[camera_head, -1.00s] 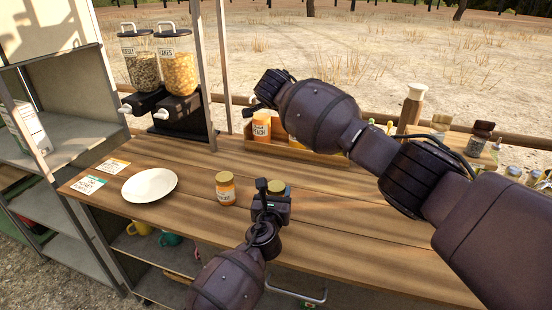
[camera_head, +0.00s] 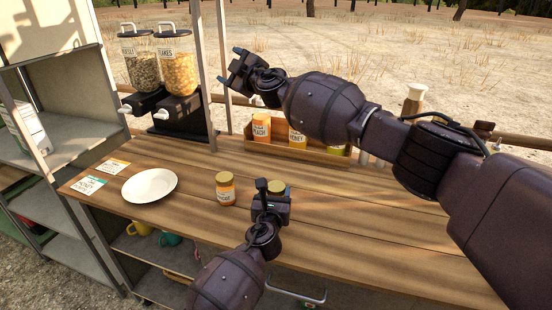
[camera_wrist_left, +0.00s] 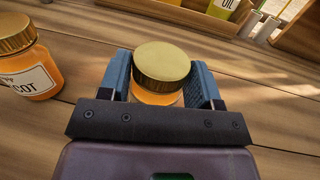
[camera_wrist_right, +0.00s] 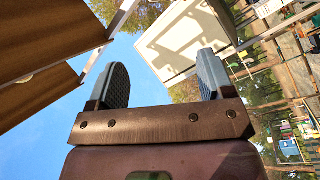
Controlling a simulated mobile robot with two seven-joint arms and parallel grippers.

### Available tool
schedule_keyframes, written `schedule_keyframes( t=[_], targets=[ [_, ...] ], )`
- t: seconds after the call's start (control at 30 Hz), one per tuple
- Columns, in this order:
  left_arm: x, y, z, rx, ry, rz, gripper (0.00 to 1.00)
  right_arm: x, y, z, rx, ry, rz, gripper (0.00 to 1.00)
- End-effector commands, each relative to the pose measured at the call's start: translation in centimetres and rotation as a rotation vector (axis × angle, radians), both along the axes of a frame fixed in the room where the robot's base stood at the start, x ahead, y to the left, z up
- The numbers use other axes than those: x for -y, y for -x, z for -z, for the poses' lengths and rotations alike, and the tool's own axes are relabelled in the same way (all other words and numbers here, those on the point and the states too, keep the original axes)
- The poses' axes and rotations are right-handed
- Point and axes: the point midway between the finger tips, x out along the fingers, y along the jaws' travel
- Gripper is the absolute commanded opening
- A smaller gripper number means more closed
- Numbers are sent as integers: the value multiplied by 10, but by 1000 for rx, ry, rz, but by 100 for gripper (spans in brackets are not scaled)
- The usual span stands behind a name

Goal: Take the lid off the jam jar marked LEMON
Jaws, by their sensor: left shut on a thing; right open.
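My left gripper (camera_head: 272,192) is shut on a jar with a gold lid (camera_head: 277,186) that stands on the wooden counter. In the left wrist view the jar's gold lid (camera_wrist_left: 162,62) is on, above the blue finger pads, with orange glass (camera_wrist_left: 155,98) below it. Its label is hidden. Another orange jar (camera_head: 225,189) with a gold lid stands to its left; in the left wrist view its label (camera_wrist_left: 30,82) ends in "COT". My right gripper (camera_head: 238,68) is open and empty, raised in the air near the dispensers, well away from both jars.
A white plate (camera_head: 150,186) and two cards (camera_head: 89,184) lie at the counter's left. Two cereal dispensers (camera_head: 178,75) stand behind, beside a post (camera_head: 212,80). A wooden box (camera_head: 312,152) with several labelled jars, including peach and honey, is at the back. The counter's right is clear.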

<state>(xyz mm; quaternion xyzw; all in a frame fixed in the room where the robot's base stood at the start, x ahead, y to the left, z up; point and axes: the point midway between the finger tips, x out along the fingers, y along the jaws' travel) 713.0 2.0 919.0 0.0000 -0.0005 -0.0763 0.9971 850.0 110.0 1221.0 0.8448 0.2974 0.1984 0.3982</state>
Motion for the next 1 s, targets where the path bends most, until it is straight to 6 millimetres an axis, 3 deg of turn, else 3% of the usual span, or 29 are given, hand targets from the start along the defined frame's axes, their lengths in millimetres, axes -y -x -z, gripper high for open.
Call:
schedule_keyframes(
  t=[0.23,0.47,0.8,1.0],
  targets=[
    [-1,1,4,-6,-1,-1,0,-23,29,40,238,497,-241,74],
    [-1,1,4,-6,-1,-1,0,-23,54,89,446,938,-486,74],
    [-1,1,4,-6,-1,-1,0,17,83,159,700,1508,-930,74],
    [-1,1,4,-6,-1,-1,0,54,97,186,819,1762,-1254,74]
  ],
)
